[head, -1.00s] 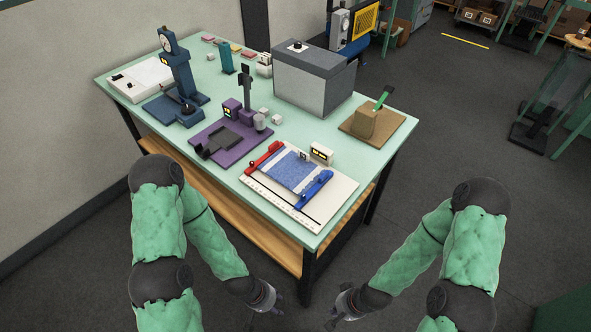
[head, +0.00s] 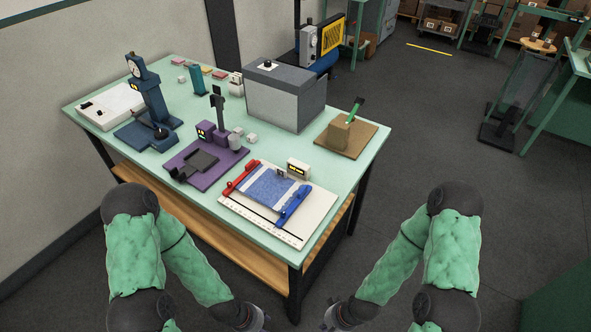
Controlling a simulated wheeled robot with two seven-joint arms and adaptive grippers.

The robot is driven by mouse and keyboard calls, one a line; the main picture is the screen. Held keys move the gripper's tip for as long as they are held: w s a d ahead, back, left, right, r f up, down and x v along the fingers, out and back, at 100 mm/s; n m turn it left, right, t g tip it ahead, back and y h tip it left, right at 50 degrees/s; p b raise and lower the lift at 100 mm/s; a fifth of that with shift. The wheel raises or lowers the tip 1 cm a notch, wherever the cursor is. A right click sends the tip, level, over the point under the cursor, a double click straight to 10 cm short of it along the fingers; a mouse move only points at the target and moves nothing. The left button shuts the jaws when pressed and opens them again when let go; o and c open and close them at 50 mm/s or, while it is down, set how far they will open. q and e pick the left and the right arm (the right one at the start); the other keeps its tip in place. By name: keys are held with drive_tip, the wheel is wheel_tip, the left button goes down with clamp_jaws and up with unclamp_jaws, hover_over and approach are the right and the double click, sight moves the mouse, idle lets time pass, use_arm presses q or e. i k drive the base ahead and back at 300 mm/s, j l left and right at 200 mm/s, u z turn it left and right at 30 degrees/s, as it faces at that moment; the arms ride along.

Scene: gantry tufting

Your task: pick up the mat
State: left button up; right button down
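The mat (head: 268,188) is a blue, textured rectangle with pale end bands. It lies flat on a white board near the table's front right, between a red bar (head: 241,177) and a blue bar (head: 293,204). My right gripper (head: 328,326) is low at the bottom edge, in front of the table and apart from the mat. My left gripper is at the bottom edge left of it, mostly cut off by the frame. Whether either is open or shut does not show.
A purple device (head: 207,163) stands left of the white board (head: 260,225). A small display box (head: 298,169) stands behind it. A grey box (head: 285,98) and a brown block with a green handle (head: 340,133) are farther back. The table (head: 352,165) is bare along its right side.

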sight(272, 190)
drive_tip(key=i+j+u, duration=0.15)
drive_tip(key=u, duration=0.35)
drive_tip(key=i+j+u, duration=0.15)
drive_tip(key=u, duration=0.3)
